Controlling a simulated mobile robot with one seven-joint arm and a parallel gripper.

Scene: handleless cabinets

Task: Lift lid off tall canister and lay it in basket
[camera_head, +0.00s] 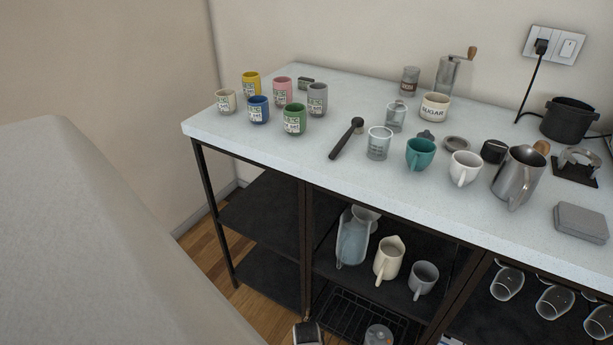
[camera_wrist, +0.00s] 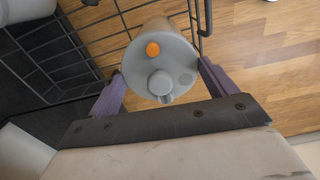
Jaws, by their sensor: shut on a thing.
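In the wrist view, the two purple fingers of my gripper (camera_wrist: 160,72) are shut on a round grey lid (camera_wrist: 139,62), one finger on each side. The lid has a raised round knob and an orange spot. A grey cylindrical body (camera_wrist: 154,28), seemingly the tall canister, shows behind the lid. I cannot tell whether any gap lies between them. Dark wire bars (camera_wrist: 52,42), perhaps of the basket, run behind and to the left. In the head view, a grey lidded top (camera_head: 378,335) is cut by the bottom edge, beside a black wire rack (camera_head: 350,318).
The white counter (camera_head: 350,190) carries mugs, canisters, a grinder and a steel pitcher (camera_head: 518,178). On the dark shelf below stand a glass jug (camera_head: 355,238), a cream pitcher (camera_head: 389,258) and a grey mug (camera_head: 423,279). Wooden floor (camera_wrist: 262,60) is open at the wrist view's right.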

